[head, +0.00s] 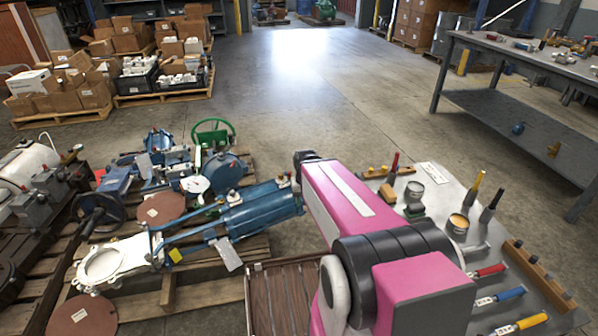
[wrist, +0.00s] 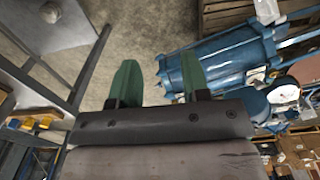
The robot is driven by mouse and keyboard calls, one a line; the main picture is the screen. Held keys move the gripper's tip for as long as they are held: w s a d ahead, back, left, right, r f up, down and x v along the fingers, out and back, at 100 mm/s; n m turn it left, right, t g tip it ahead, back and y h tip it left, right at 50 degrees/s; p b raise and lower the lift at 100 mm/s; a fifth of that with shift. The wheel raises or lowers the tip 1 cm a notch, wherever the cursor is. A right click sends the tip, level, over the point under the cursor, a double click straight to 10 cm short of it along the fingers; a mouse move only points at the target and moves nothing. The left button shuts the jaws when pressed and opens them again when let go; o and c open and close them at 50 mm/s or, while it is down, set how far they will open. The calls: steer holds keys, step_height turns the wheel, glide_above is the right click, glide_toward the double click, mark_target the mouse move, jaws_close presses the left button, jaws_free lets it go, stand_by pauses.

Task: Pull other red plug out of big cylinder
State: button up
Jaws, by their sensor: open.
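The big blue cylinder (head: 262,212) lies on its side on a wooden pallet in the head view, with small fittings on top and a paper tag hanging from it. It also shows in the wrist view (wrist: 222,58), at the right, with its end flange close to the right finger. I cannot make out a red plug clearly in either view. My pink arm hides part of the head view.
The pallet (head: 200,292) also carries valves, a green handwheel (head: 212,132) and brown discs. A grey board with screwdrivers and cups (head: 455,190) lies right of my arm. A metal workbench (head: 520,65) stands at the right.

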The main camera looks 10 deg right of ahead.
steer(key=shift+d, duration=0.1)
steer(key=shift+o, duration=0.6)
steer(key=shift+w, duration=0.1)
steer(key=n, duration=1.8)
glide_above(289, 172)
steer(key=shift+h, duration=0.4)
steer(key=f, duration=0.6)
steer(key=shift+a+f, duration=0.3)
steer(key=shift+a, duration=0.1)
steer(key=shift+f, duration=0.1)
steer(key=shift+d+f, duration=0.2)
steer(key=shift+f, duration=2)
steer(key=shift+d+f, duration=0.15)
steer(key=shift+f, duration=2.05)
